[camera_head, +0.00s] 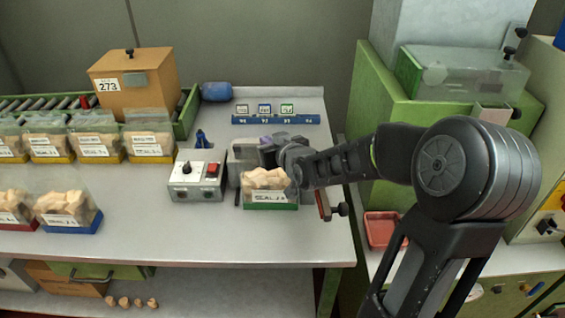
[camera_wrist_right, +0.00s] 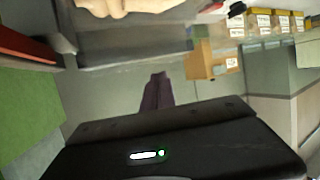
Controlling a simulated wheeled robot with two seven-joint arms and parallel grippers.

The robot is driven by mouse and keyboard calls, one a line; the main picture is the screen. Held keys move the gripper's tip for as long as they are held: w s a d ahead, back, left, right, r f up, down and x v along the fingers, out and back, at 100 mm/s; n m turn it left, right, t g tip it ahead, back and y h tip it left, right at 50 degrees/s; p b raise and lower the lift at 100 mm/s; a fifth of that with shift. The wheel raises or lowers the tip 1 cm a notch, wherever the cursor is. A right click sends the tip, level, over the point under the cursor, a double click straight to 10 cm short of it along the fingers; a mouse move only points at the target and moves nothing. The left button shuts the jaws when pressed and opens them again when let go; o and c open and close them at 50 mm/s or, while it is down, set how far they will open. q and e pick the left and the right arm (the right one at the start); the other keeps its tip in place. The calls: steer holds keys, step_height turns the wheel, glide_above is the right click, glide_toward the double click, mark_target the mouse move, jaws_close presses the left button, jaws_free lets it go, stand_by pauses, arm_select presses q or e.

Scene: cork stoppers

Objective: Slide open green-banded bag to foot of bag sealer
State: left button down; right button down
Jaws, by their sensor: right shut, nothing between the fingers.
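The open green-banded bag (camera_head: 270,198) stands upright on the grey bench, full of pale corks, with a white label on its front. My right gripper (camera_head: 268,153) is just behind the bag's top, reaching in from the right. It is shut and empty; whether it touches the bag I cannot tell. In the right wrist view its closed fingers (camera_wrist_right: 157,92) show, with pale corks (camera_wrist_right: 125,6) at the top edge. A grey control box (camera_head: 197,176) with a knob and red switch stands left of the bag. Grey parts behind the bag, seemingly the sealer, are mostly hidden by my gripper.
Yellow-banded bags (camera_head: 95,148) stand in a row at the back left; blue- and red-banded bags stand in front. A blue rack (camera_head: 276,119) with small cards lies behind. A wooden box marked 273 (camera_head: 134,78) stands far back. The bench front is clear.

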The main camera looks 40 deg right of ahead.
steer(key=s+a+b, duration=0.2)
steer(key=s+b, duration=0.3)
steer(key=s, duration=0.6)
steer(key=shift+a, duration=0.15)
steer(key=shift+s, duration=0.1)
